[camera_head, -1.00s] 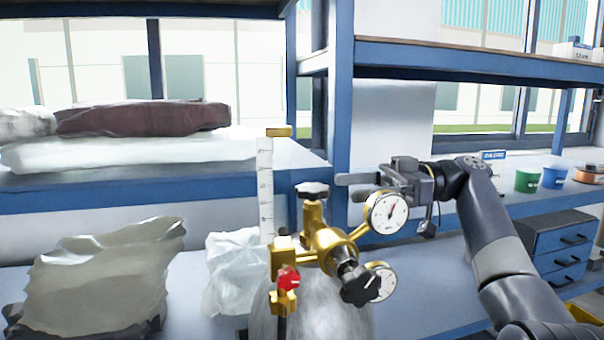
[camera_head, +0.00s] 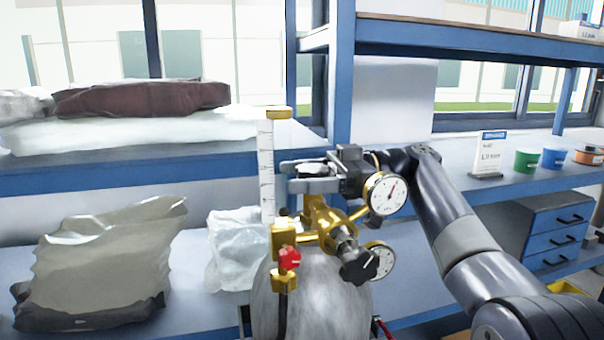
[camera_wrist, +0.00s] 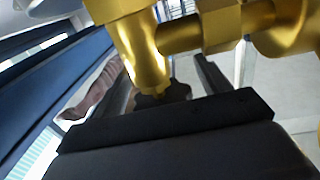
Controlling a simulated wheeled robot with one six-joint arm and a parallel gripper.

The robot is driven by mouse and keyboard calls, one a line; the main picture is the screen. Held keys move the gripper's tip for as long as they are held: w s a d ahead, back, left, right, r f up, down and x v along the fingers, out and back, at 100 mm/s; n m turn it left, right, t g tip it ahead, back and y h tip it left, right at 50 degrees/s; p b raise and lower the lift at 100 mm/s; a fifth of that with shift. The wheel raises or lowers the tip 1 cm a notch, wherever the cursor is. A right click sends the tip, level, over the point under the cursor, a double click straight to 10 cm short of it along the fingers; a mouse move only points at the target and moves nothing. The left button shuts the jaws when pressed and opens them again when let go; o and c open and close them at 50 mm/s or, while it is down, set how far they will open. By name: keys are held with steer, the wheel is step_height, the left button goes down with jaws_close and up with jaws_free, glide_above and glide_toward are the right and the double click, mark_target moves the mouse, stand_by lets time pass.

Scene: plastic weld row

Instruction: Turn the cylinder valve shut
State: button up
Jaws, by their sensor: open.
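The grey gas cylinder (camera_head: 305,310) stands upright at the lower middle, with a brass valve and regulator body (camera_head: 318,215) on top. The black star-shaped valve knob (camera_head: 312,172) tops the brass stem. My gripper (camera_head: 291,177) is open at knob height, its two fingers pointing left and lying on either side of the knob. In the wrist view the knob (camera_wrist: 160,95) shows between the fingers, partly behind the brass stem. Whether either finger touches it cannot be told. The regulator has two dial gauges, upper (camera_head: 386,194) and lower (camera_head: 379,262).
A second black knob (camera_head: 358,265), a red knob (camera_head: 290,258) and a tall flow tube (camera_head: 266,170) crowd the regulator. Sacks (camera_head: 100,265) lie to the left. A blue shelf upright (camera_head: 339,70) stands behind. A sign (camera_head: 489,155) and tubs sit at right.

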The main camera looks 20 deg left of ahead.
steer(key=c, duration=1)
steer(key=shift+o, duration=0.2)
steer(key=b, duration=0.1)
steer(key=m+t+b, duration=0.1)
steer(key=shift+f+y+b, duration=0.25)
steer(key=shift+y+b, duration=0.1)
steer(key=shift+y, duration=0.05)
steer(key=shift+w+m+t+y+b, duration=0.1)
steer(key=shift+m+t+y+b, duration=0.45)
steer(key=shift+t+b, duration=0.5)
steer(key=m+t+y+b, duration=0.1)
steer(key=t+b, duration=0.1)
steer(key=shift+w+a+m+t+b, duration=0.1)
steer(key=shift+m+t+b, duration=0.15)
steer(key=shift+m+b, duration=0.1)
steer(key=shift+w+r+m+t+b, duration=0.15)
steer(key=shift+r+m+t+b, duration=0.15)
steer(key=shift+m+t, duration=0.15)
steer(key=o, duration=1)
steer(key=shift+c, duration=0.2)
